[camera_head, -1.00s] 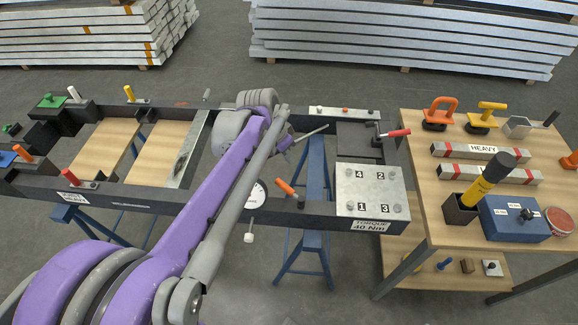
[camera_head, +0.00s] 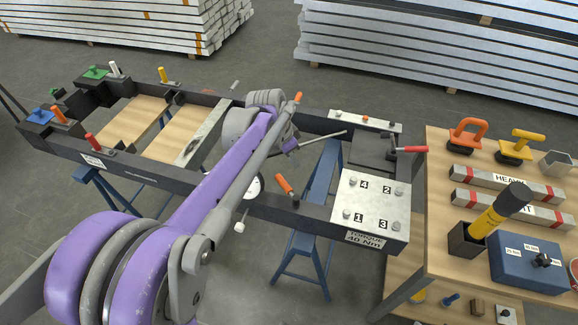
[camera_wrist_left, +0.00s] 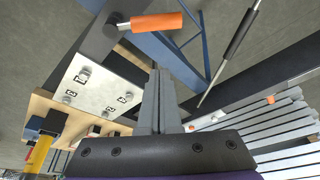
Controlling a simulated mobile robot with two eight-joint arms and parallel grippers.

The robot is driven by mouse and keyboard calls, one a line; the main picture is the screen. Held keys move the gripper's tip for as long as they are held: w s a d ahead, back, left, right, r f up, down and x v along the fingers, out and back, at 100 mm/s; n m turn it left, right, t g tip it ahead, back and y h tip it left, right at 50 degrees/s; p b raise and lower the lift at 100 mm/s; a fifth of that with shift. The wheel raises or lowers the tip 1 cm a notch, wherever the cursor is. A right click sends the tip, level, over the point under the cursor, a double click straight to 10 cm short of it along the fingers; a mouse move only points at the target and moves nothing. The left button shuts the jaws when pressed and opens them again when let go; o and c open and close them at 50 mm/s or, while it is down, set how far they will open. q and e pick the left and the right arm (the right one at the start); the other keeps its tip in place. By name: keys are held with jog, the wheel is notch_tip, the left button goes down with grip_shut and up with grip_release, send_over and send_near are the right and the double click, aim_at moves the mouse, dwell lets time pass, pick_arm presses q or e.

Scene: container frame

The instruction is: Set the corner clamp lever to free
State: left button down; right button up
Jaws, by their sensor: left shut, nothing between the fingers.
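Several small levers stand on the dark frame; no label shows which is the corner clamp's. A red-handled lever (camera_head: 410,149) lies at the frame's right end, beside a dark block. An orange-handled lever (camera_head: 285,185) leans on the front rail; an orange handle (camera_wrist_left: 150,22) also shows in the left wrist view. Another orange tip (camera_head: 298,97) shows behind my wrist. My left gripper (camera_head: 291,146) is over the frame's opening, partly hidden by my own arm. Its fingers (camera_wrist_left: 157,85) are shut and empty, apart from the orange handle. My right gripper is out of view.
A numbered plate (camera_head: 370,207) sits on the frame's front right corner. A thin rod (camera_head: 322,137) lies near my left gripper. A wooden table (camera_head: 440,215) with tools and bars stands at right. Blue trestles (camera_head: 318,200) support the frame. Beam stacks (camera_head: 430,50) are behind.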

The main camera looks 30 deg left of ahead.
aim_at(285, 181)
pick_arm(q)
jog(key=x, duration=0.9)
jog(key=shift+s+a+r, duration=0.2)
jog(key=shift+s+a, duration=0.1)
jog(key=shift+s, duration=0.3)
jog(key=shift+s+a+r, duration=0.2)
jog(key=shift+s+a, duration=0.1)
jog(key=shift+s, duration=0.3)
jog(key=shift+s+a+r, duration=0.25)
jog(key=shift+s+a, duration=0.05)
jog(key=shift+s, duration=0.35)
jog(key=shift+s+a, duration=0.3)
jog(key=shift+s, duration=0.35)
